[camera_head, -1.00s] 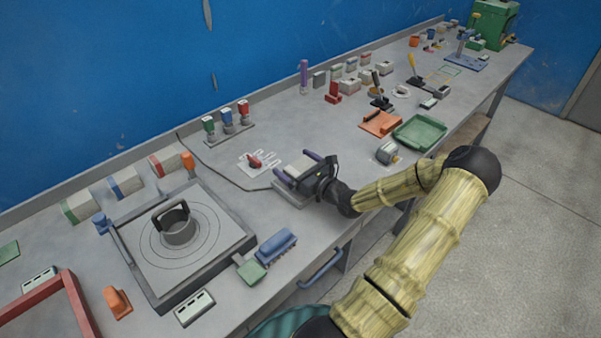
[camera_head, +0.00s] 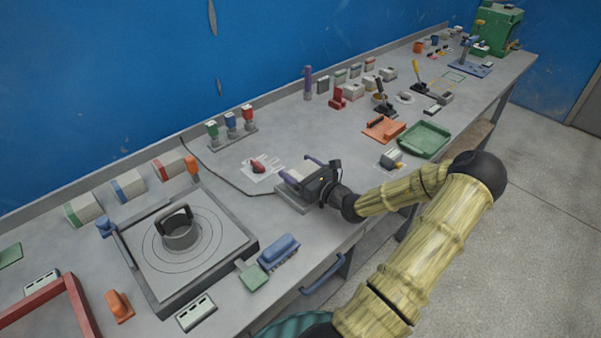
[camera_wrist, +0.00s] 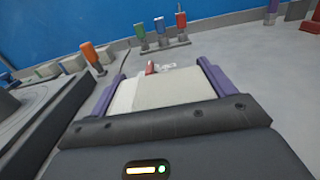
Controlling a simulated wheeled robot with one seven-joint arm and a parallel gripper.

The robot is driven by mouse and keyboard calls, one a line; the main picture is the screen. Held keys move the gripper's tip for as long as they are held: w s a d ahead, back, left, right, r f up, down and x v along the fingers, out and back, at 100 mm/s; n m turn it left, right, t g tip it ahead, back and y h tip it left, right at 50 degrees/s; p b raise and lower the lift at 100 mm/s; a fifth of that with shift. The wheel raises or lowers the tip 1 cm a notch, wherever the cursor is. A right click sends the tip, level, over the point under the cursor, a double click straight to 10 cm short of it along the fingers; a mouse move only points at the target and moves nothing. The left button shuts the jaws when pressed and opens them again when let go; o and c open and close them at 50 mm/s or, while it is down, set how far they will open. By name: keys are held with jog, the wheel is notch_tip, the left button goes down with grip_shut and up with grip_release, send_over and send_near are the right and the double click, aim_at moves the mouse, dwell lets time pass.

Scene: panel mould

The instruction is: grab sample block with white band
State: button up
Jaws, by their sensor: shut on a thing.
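A pale grey-beige sample block (camera_wrist: 178,91) with a white band (camera_wrist: 122,97) at its left end lies between the purple fingers of my gripper (camera_wrist: 162,76) in the wrist view. The fingers are shut on it, one at each end. In the head view my gripper (camera_head: 300,171) is low over the bench's front part, with the block (camera_head: 296,176) partly hidden by the gripper. A grey plate (camera_head: 284,194) shows beneath them; I cannot tell whether the block touches it.
Blocks with green (camera_head: 83,209), blue (camera_head: 128,186) and red (camera_head: 168,165) bands stand along the wall at left. A red-knobbed fixture (camera_head: 258,166) and a rack of coloured holders (camera_head: 230,130) lie beyond my gripper. A green tray (camera_head: 424,140) is at right.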

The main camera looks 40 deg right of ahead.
aim_at(299, 166)
notch_tip(299, 166, up, 8)
jog(key=shift+r, duration=0.1)
jog(key=shift+w+a+r, duration=0.15)
jog(key=shift+a+r, duration=0.05)
jog(key=shift+r, duration=0.5)
jog(key=shift+s+d, duration=0.25)
jog(key=shift+w, duration=0.1)
